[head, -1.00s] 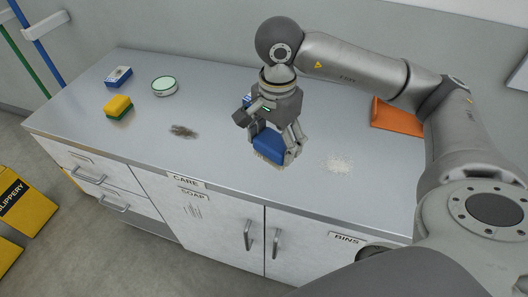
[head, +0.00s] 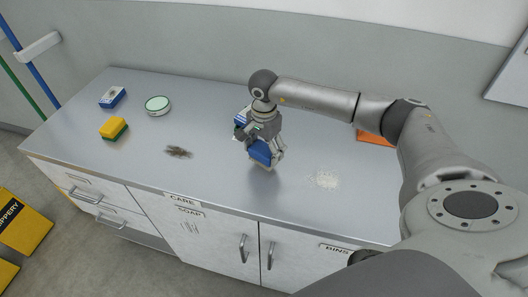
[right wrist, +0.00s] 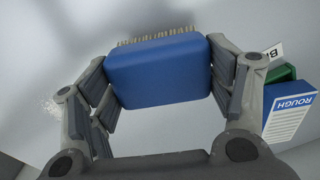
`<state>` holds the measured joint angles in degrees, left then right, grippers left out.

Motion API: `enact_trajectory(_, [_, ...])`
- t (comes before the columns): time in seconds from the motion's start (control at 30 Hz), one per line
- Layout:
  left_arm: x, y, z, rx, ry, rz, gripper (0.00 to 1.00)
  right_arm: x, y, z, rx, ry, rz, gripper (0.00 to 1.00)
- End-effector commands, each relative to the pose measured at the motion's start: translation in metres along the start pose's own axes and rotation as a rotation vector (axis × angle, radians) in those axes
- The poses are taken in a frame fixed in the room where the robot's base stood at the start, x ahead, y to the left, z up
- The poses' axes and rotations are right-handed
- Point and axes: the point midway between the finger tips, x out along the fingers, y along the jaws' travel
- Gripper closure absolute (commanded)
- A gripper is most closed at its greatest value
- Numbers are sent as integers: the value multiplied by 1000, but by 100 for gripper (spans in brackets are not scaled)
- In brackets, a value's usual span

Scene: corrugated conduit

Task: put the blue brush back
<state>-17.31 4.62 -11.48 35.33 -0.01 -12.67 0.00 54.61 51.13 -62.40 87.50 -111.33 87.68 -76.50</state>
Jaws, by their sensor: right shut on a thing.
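My right gripper (head: 263,153) is shut on the blue brush (head: 259,154), with its fingers on both sides of the blue block. In the right wrist view the blue brush (right wrist: 158,72) sits between the finger pads, and its pale bristles stick out along the far edge. In the head view the brush is over the middle of the metal counter (head: 222,178); I cannot tell if it touches the top. My left gripper is not in view.
A blue-and-white box marked ROUGH (right wrist: 290,112) and a green item (right wrist: 282,73) are close beside the gripper. White powder (head: 325,179) and a dark smear (head: 178,152) flank it. A yellow-green sponge (head: 114,128), round tin (head: 157,104), blue-white box (head: 112,97) and orange item (head: 375,139) are also on the counter.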

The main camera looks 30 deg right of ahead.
Motion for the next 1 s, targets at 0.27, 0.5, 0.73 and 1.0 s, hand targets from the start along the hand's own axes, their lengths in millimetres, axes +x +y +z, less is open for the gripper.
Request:
enact_trajectory(0.27, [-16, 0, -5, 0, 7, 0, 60, 22, 1, 1, -1, -1, 2, 47])
enact_trajectory(0.5, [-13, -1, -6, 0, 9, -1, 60, 24, 1, 1, -1, -1, 2, 47])
enact_trajectory(0.73, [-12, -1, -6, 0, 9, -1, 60, 25, 1, 1, 0, -1, 2, 5])
enact_trajectory(1.0, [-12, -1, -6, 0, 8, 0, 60, 25, 1, 1, 0, -1, 2, 3])
